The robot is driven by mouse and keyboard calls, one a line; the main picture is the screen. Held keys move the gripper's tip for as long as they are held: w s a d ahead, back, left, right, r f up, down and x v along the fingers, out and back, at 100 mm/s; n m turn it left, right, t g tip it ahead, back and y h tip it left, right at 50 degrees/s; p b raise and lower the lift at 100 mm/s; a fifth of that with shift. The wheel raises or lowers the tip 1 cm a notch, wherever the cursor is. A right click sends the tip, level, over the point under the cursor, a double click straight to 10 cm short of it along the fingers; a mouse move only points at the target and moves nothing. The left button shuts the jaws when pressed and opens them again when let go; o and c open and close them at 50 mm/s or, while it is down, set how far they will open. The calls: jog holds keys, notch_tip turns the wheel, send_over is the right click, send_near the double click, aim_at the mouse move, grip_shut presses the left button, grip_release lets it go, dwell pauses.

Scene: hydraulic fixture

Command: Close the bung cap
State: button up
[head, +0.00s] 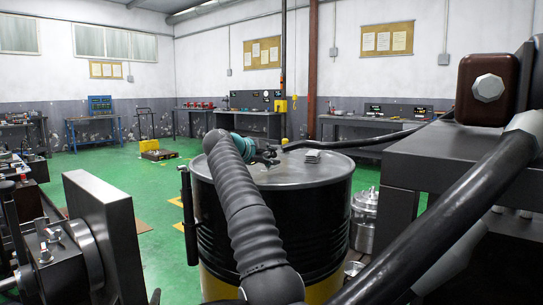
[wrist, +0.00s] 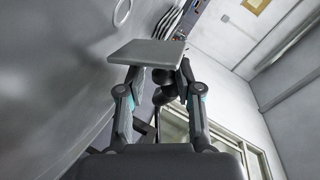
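A black drum (head: 330,215) with a grey metal lid (head: 320,172) stands in front of me in the head view. My gripper (head: 268,156) is over the lid, left of this piece. In the wrist view, a grey square plate (wrist: 148,52) lies across the ends of my gripper (wrist: 160,78). The fingers stand apart with a gap between them. The plate partly hides the tips, so contact is unclear. A pale ring (wrist: 122,12) shows on the grey surface at upper left.
A dark bench or cabinet (head: 420,165) with a thick hose is close at the right. A metal canister (head: 364,218) stands beside the drum. Dark machinery (head: 100,235) is close at the left. Green floor (head: 150,185) is open behind on the left.

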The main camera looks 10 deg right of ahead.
jog(key=shift+s+r, duration=0.1)
jog(key=shift+r, duration=0.1)
jog(key=shift+s+a+r, duration=0.2)
jog(key=shift+s+a, duration=0.15)
jog(key=shift+a, duration=0.05)
jog(key=v, duration=1)
jog(key=shift+s+a+f, duration=0.1)
jog(key=shift+s+a, duration=0.2)
